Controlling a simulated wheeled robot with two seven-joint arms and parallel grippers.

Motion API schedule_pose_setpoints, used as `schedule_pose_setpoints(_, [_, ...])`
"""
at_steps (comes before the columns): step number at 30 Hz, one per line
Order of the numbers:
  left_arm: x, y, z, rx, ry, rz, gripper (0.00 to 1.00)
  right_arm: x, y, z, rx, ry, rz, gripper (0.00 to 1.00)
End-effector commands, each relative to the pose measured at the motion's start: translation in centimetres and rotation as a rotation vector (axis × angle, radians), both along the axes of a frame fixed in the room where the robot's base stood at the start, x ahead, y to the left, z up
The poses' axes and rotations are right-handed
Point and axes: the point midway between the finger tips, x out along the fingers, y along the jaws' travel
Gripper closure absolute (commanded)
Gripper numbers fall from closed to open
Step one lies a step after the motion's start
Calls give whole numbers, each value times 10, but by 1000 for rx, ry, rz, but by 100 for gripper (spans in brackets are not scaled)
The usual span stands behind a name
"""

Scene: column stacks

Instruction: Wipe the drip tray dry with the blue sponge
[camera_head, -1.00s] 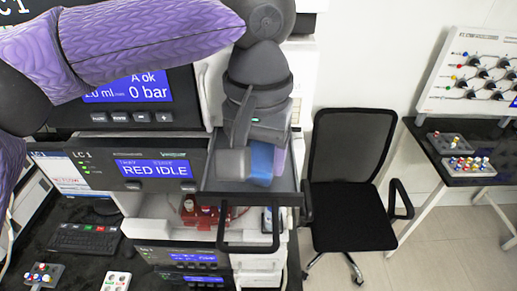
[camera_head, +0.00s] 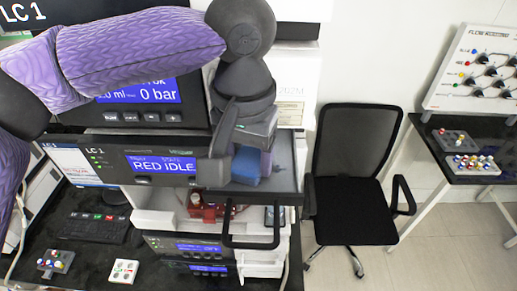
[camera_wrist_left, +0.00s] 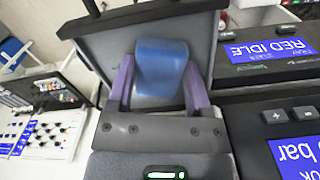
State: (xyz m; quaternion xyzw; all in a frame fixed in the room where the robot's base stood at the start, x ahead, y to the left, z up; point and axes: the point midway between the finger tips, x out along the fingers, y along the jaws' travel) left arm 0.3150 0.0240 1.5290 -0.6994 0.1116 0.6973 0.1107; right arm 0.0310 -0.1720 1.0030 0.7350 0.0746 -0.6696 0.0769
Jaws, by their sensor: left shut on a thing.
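The blue sponge (camera_head: 247,166) is between the fingers of my left gripper (camera_head: 240,172), which is shut on it. In the left wrist view the sponge (camera_wrist_left: 161,68) sits between the two purple fingers of the gripper (camera_wrist_left: 160,88). The grey drip tray (camera_head: 286,160) is pulled out of the LC 1 stack, with a black handle frame (camera_head: 250,246) at its front. The sponge is over the tray floor; I cannot tell if it touches it. The tray also shows in the left wrist view (camera_wrist_left: 205,40). My right gripper is out of view.
The instrument modules with blue displays (camera_head: 163,165) stand left of the tray.

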Motion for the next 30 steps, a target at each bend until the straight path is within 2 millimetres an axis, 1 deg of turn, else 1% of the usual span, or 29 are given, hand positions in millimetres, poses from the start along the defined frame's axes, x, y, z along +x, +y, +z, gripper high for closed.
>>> schedule_pose_setpoints(1, [0,2,-2,8,5,1,83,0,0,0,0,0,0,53])
schedule_pose_setpoints(4, [0,-1,-1,9,5,0,83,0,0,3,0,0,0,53])
schedule_pose_setpoints(9, [-1,-20,2,8,7,-2,83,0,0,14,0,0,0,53])
schedule_pose_setpoints(11, [-1,-24,1,6,6,-2,83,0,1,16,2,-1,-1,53])
schedule_pose_setpoints(13, [-1,-21,0,5,6,0,83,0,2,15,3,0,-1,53])
schedule_pose_setpoints(18, [0,-3,-1,5,5,1,83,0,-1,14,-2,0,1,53])
schedule_pose_setpoints(22, [-1,2,-1,8,4,0,83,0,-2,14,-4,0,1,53])
schedule_pose_setpoints(30, [0,-23,2,5,4,-1,83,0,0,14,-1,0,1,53])
